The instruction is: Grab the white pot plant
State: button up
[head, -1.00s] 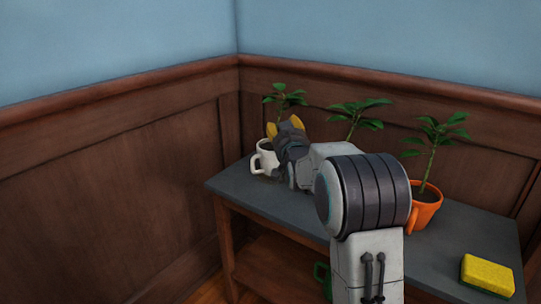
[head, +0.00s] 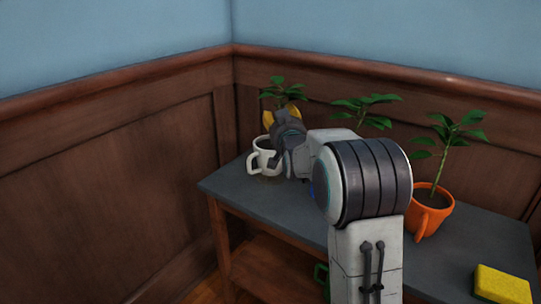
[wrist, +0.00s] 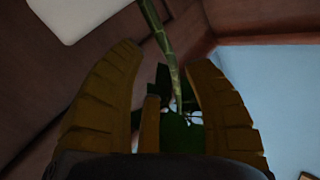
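The white pot plant (head: 263,158) is a mug-like white pot with a handle at its left and green leaves (head: 285,92) above. It stands at the far left end of the grey tabletop. My gripper (head: 282,114) is at the plant, above the pot's rim, and partly hides the stem. In the wrist view my gripper (wrist: 163,60) has its yellow fingers spread apart, with the green stem (wrist: 165,45) running between or just beyond them. I cannot tell if they touch it. A corner of the white pot (wrist: 75,12) shows at the top left.
An orange pot plant (head: 431,212) stands at the right of the table (head: 480,250), with a yellow sponge (head: 502,284) at the front right. Another plant's leaves (head: 365,108) show behind my arm; its pot is mostly hidden. Panelled walls (head: 110,160) close the left and back.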

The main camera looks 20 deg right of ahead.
grip_shut()
jog(key=shift+r, duration=0.15)
dwell(0.4)
jog(key=shift+r, duration=0.1)
